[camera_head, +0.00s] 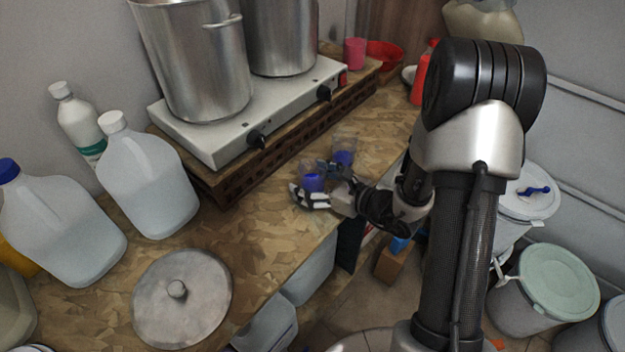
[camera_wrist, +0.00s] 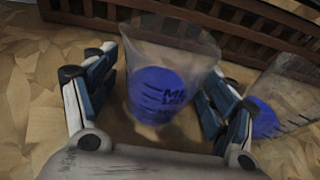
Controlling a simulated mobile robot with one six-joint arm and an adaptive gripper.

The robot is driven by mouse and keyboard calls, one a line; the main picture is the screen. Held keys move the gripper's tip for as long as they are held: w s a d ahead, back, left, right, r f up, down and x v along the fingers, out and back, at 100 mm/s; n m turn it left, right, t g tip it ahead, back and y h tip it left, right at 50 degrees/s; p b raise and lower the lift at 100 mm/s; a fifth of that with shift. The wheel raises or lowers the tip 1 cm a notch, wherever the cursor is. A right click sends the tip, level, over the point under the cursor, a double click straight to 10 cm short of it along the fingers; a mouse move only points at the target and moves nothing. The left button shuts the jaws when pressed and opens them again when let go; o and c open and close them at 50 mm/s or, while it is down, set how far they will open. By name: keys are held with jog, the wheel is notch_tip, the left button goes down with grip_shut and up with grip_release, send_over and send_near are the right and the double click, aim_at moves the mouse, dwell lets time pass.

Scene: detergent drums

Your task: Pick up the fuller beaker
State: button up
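The other beaker (camera_head: 344,152) stands just beyond, outside the fingers, at the right of the wrist view (camera_wrist: 285,100).
A hot plate (camera_head: 225,140) with two steel pots (camera_head: 195,60) stands on a slatted wooden rack (camera_wrist: 235,30) behind the beakers. A pot lid (camera_head: 182,298) and jugs (camera_head: 148,180) are at the left. A pink cup (camera_head: 355,53) stands farther back. The worktop's front edge is close.

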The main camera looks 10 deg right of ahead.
jog(key=c, duration=1.2)
jog(key=shift+o, duration=0.2)
jog(key=shift+r, duration=0.1)
notch_tip(320, 180, up, 20)
jog(key=p, duration=0.7)
